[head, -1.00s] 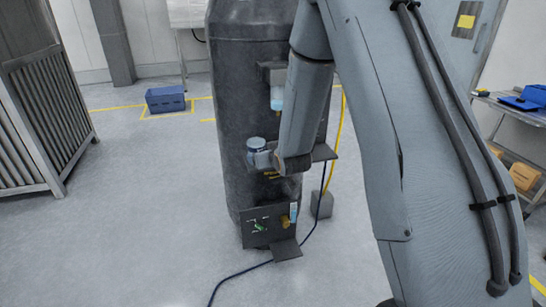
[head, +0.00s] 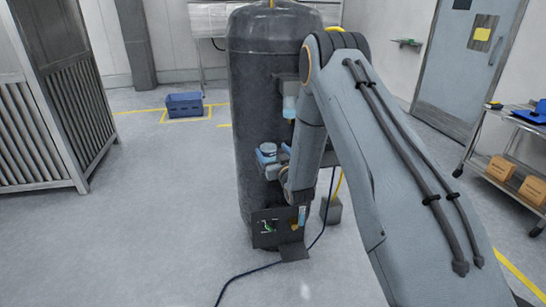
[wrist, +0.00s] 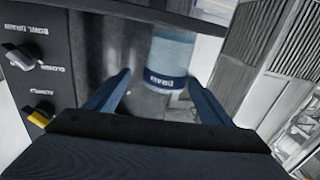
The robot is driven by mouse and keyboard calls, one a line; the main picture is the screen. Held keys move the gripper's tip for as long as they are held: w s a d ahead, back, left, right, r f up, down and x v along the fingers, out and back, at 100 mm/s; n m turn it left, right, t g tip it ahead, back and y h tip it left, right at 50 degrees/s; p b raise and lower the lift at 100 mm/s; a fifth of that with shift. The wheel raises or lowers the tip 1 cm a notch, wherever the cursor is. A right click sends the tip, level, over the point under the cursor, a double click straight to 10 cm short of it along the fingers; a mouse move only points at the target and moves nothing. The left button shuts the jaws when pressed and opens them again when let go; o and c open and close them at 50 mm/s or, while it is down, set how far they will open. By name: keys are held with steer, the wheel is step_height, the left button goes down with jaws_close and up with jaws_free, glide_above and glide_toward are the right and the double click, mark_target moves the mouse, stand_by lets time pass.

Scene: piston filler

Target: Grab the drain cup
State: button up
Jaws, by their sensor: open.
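The drain cup (wrist: 172,62) is a clear, pale blue cylinder with a dark blue labelled band near its lower end, in the wrist view. My gripper (wrist: 158,82) is open, with its two dark blue fingers on either side of the cup's lower part as seen in the picture. I cannot tell if the cup is fully between them; neither finger visibly presses on it.
A dark panel (wrist: 30,85) with knobs and a drain label stands close on the left in the wrist view. A tall black tank (head: 262,90) stands behind my wrist. A cable runs on the floor.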

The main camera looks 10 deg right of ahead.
mark_target(266, 144)
steer(key=shift+w+a+p, duration=0.2)
steer(key=shift+w+a, duration=0.1)
steer(key=shift+w, duration=0.55)
steer(key=shift+w+a+p, duration=0.15)
steer(key=shift+w+a, duration=0.15)
steer(key=shift+w, duration=0.55)
steer(key=c, duration=1.2)
steer(key=shift+o, duration=0.2)
steer(key=shift+r, duration=0.1)
